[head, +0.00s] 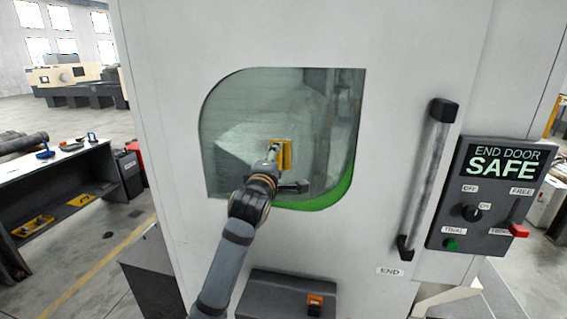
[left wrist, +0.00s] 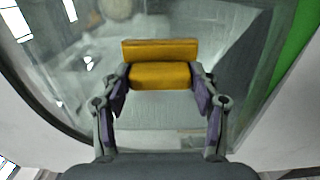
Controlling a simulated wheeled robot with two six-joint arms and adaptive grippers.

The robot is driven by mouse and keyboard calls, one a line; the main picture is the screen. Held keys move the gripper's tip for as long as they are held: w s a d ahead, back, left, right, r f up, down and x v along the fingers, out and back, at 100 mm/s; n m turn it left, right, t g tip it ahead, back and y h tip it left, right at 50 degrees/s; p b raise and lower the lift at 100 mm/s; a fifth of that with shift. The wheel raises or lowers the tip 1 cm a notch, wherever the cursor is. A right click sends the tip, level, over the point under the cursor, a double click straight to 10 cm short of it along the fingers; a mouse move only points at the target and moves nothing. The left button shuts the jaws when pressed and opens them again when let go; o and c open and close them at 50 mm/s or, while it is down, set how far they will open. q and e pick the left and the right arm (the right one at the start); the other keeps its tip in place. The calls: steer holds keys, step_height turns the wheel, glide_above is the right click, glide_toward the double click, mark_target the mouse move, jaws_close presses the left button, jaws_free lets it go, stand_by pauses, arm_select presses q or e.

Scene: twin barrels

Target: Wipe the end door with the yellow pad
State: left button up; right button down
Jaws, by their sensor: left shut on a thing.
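The end door (head: 400,60) is a pale grey machine door with a rounded window (head: 235,110) of cloudy, smeared glass. The yellow pad (head: 286,153) is at the lower middle of the window. My left gripper (head: 275,150) is shut on the pad, and the left wrist view shows the pad (left wrist: 160,75) between both fingers. The pad's face is toward the glass; I cannot tell whether it touches. The right gripper is in neither view.
A vertical handle (head: 428,180) is on the door's right. Beside it is a control panel (head: 490,195) reading "END DOOR SAFE". A dark box (head: 262,290) with an orange switch juts out below the window. A workbench (head: 50,170) stands at the left.

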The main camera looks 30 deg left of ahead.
arm_select(q)
steer(key=a+b, duration=0.1)
steer(key=a, duration=0.1)
steer(key=s+a+b, duration=0.1)
steer(key=a, duration=0.1)
steer(key=shift+a+f, duration=0.2)
steer(key=shift+a, duration=0.05)
steer(key=shift+s+a+b, duration=0.25)
steer(key=shift+a+b, duration=0.65)
steer(key=shift+b, duration=0.1)
steer(key=shift+s+a, duration=0.15)
steer(key=shift+a, duration=0.35)
steer(key=shift+d+r, duration=0.1)
steer(key=shift+r, duration=0.05)
